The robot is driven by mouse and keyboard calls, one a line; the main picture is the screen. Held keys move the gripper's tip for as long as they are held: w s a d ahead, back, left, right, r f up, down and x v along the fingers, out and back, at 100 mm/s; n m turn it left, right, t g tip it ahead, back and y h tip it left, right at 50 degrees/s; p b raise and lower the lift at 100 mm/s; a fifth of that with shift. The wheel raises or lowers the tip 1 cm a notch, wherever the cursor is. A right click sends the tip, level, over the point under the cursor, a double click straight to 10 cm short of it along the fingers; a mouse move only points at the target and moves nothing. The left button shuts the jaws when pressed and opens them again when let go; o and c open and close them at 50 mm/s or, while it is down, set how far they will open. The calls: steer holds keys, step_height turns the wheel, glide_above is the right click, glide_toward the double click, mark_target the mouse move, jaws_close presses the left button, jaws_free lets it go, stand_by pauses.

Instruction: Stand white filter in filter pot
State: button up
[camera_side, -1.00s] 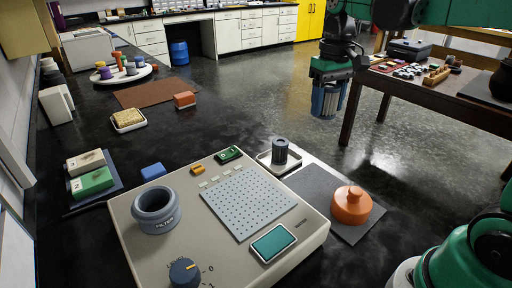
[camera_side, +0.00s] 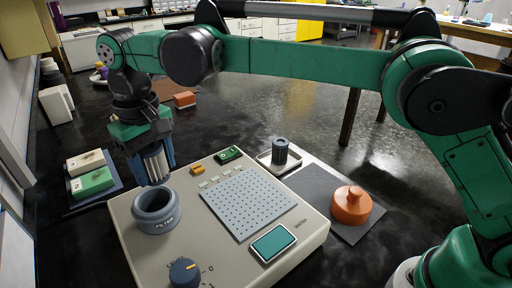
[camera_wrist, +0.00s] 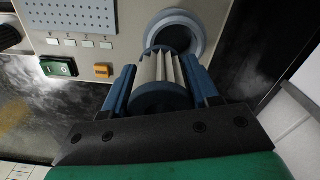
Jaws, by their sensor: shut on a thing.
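The white filter (camera_wrist: 158,72) has pale pleats and a dark blue-grey end cap. My gripper (camera_side: 153,170) is shut on it, with a blue finger on each side. In the side view the white filter (camera_side: 154,166) hangs slightly tilted above the filter pot (camera_side: 158,212), apart from its rim as far as I can tell. The filter pot is a round blue-grey cup marked FILTER on the left of the beige device. In the wrist view the filter pot (camera_wrist: 187,22) shows beyond the filter's far end, its opening partly hidden by the filter.
The beige device (camera_side: 195,210) carries a perforated grey plate (camera_side: 248,203), a teal screen (camera_side: 272,243), a knob (camera_side: 185,272) and a green switch (camera_side: 228,154). A dark ribbed cylinder (camera_side: 280,151) stands on a tray. An orange lidded pot (camera_side: 351,205) sits at right. Green and cream blocks (camera_side: 92,182) lie at left.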

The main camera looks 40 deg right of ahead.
mark_target(154, 198)
steer(key=shift+s+a+f, duration=0.15)
steer(key=shift+a+f, duration=0.05)
steer(key=shift+a, duration=0.25)
steer(key=shift+s+a+f, duration=0.1)
steer(key=shift+a+f, duration=0.05)
steer(key=shift+a, duration=0.3)
steer(key=shift+f, duration=2.7)
steer(key=o, duration=1.3)
steer(key=shift+r, duration=3.8)
steer(key=shift+d, duration=0.1)
